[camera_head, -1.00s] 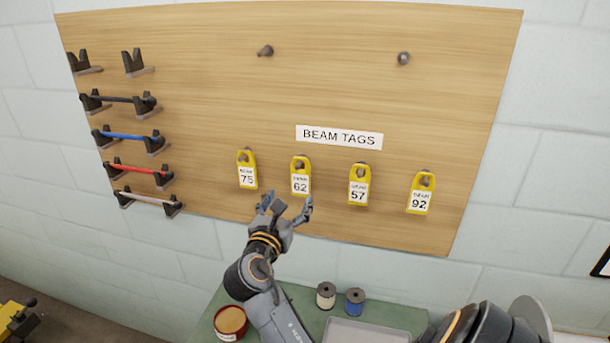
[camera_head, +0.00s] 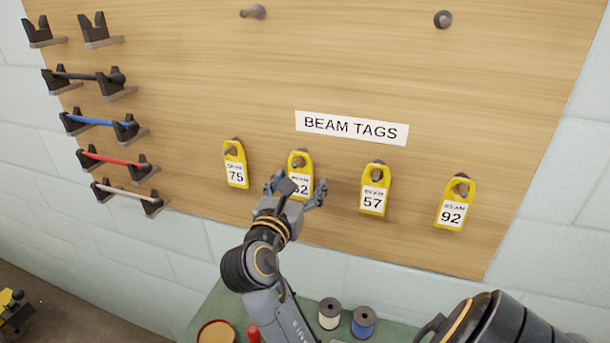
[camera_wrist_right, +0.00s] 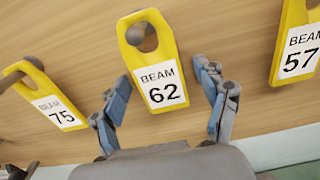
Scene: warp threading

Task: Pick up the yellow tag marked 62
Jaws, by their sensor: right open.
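The yellow tag marked 62 (camera_head: 300,163) hangs on a peg on the wooden board, under the BEAM TAGS label. My right gripper (camera_head: 297,186) is open in front of its lower part and hides some of the number. In the right wrist view the tag (camera_wrist_right: 158,68) shows between the two spread fingers of the gripper (camera_wrist_right: 166,92), with a gap on both sides. The fingers are not closed on it. My left gripper does not show in the head view.
Yellow tags 75 (camera_head: 236,164), 57 (camera_head: 374,189) and 92 (camera_head: 455,203) hang on neighbouring pegs. Empty pegs are higher on the board (camera_head: 350,70). Racks with coloured rods stand at left. A green table (camera_head: 205,309) below holds two spools and a round container.

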